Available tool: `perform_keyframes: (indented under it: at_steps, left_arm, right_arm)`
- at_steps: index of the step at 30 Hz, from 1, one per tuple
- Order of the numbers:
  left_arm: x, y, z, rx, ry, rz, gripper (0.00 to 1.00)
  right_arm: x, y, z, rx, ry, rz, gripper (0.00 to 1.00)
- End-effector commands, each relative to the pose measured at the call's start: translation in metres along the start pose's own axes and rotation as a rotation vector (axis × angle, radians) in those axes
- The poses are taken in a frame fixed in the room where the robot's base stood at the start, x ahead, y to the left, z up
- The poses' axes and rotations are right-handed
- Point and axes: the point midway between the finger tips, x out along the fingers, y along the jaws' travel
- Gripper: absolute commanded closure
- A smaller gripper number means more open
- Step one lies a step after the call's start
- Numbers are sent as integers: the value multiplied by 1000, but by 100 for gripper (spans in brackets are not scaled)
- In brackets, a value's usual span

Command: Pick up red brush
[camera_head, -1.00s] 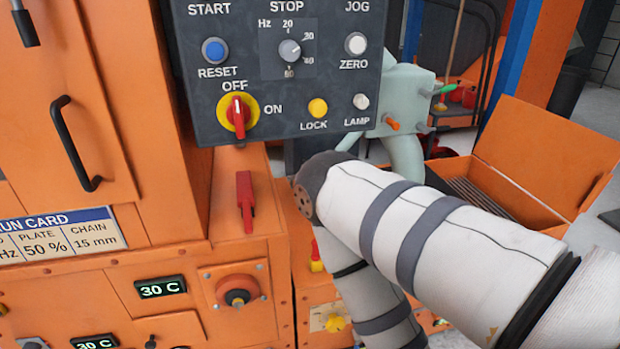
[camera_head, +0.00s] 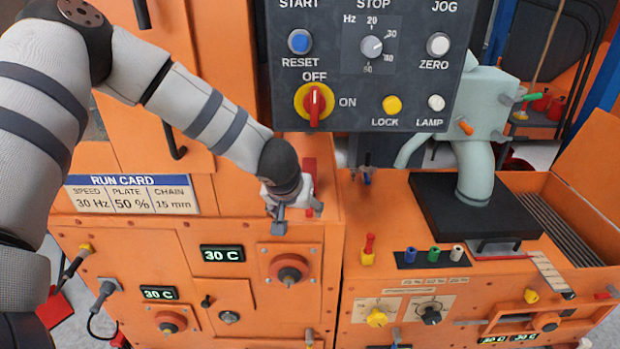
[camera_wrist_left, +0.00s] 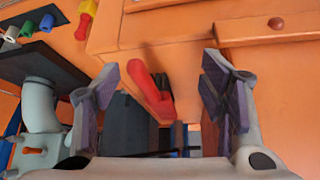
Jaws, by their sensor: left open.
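The red brush (camera_head: 309,168) lies on the orange ledge below the control panel, partly hidden behind my left gripper. In the left wrist view a long red piece of it (camera_wrist_left: 150,92) shows between and beyond the two fingers. My left gripper (camera_head: 296,207) is at the ledge's front, right by the brush. Its fingers (camera_wrist_left: 160,75) are spread apart, with the red piece between them in the picture and nothing clamped. Contact cannot be told. My right gripper is out of view.
The dark control panel (camera_head: 358,65) hangs just above and right of my gripper. A black door handle (camera_head: 160,90) stands out on the left. To the right are a red-and-yellow switch (camera_head: 368,250), coloured plugs (camera_head: 433,254) and a pale green machine (camera_head: 478,110) on a black plate.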

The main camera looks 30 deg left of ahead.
Motion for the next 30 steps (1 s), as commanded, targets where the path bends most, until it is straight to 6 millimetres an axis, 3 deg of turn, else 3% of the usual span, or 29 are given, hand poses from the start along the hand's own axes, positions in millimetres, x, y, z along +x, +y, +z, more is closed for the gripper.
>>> perform_keyframes:
  at_steps: [6, 16, 21, 27, 28, 30]
  left_arm:
    - [37, 0, -44, -3, -8, -3, 35]
    - [68, 0, -85, -1, -11, -3, 35]
    - [90, 0, -85, 2, -7, -1, 35]
    - [87, 0, -88, 1, 0, 1, 35]
    - [87, 0, -88, 1, 0, 1, 38]
    - [87, 0, -88, 1, 0, 1, 54]
  right_arm:
    - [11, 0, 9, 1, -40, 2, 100]
    - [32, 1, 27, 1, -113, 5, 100]
    - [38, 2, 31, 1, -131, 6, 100]
    - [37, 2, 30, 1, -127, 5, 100]
    - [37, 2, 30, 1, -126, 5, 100]
    - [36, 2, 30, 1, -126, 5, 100]
